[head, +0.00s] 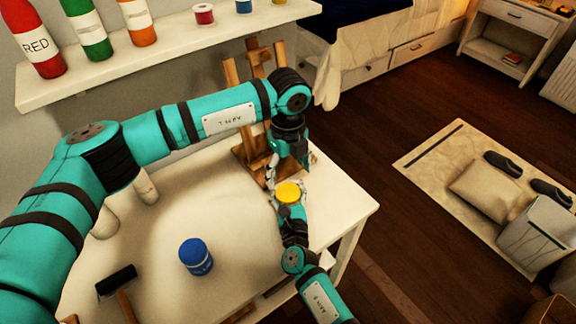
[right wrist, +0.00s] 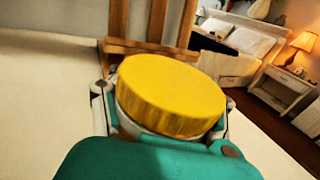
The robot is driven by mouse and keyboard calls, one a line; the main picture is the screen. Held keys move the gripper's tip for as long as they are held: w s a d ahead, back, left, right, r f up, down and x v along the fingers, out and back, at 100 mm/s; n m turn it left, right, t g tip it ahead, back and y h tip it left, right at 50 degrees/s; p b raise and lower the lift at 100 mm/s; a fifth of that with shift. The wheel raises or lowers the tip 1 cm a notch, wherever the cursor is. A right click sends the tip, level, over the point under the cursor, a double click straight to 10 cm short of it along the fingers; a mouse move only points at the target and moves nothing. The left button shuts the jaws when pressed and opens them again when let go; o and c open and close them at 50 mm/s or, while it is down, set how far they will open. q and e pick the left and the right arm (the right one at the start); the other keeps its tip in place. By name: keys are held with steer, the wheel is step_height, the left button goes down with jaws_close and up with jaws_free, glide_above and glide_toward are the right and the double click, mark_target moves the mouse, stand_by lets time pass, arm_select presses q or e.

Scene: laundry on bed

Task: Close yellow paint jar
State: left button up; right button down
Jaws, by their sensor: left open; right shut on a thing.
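The yellow paint jar shows mainly as its yellow lid (head: 288,192), near the right end of the white table. My left gripper (head: 287,172) is open just behind and above the lid in the head view. Whether it touches the lid I cannot tell.
A blue jar (head: 196,257) stands on the white table (head: 150,265), with a dark brush (head: 116,283) to its left. A wooden easel (head: 252,150) stands behind the grippers. A shelf (head: 150,68) with paint bottles is above. The table between the blue jar and the grippers is clear.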

mark_target(288, 192)
arm_select(q)
step_height(288, 192, down, 7)
steer(key=shift+r, duration=0.1)
stand_by(0.4)
steer(key=c, duration=1.2)
steer(key=m, duration=0.3)
steer(key=shift+c, duration=0.2)
steer(key=o, duration=1.3)
